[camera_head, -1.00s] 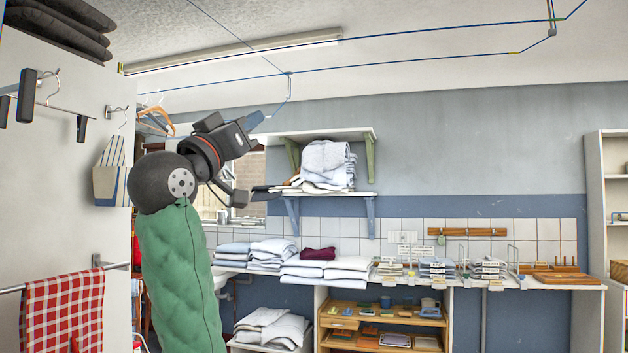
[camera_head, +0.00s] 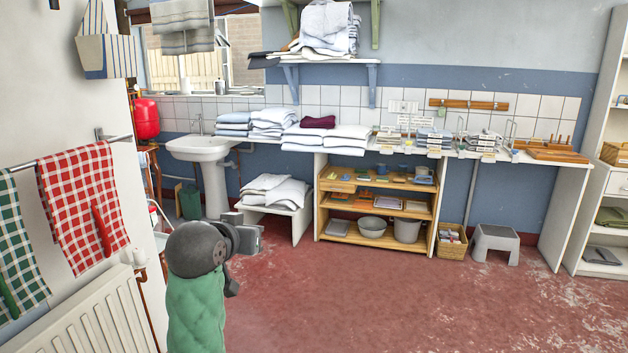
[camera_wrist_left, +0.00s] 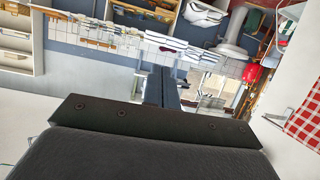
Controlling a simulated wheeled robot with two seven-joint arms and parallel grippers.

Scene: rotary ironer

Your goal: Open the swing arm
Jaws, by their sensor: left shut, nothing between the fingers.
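I cannot make out a swing arm or a rotary ironer in either view. My left gripper (camera_head: 252,238) shows low in the head view, at the end of my green-sleeved arm, over the red floor. In the left wrist view its dark fingers (camera_wrist_left: 162,88) are together, with nothing between them. The wrist picture is tilted, with the room almost upside down. No object touches the gripper. My right gripper is in neither view.
A white sink (camera_head: 203,150) stands at the back left. Open shelving (camera_head: 322,190) and a grey step stool (camera_head: 495,243) stand along the back wall. A radiator (camera_head: 95,310) and hanging checked towels (camera_head: 82,203) are close at left. The middle floor is clear.

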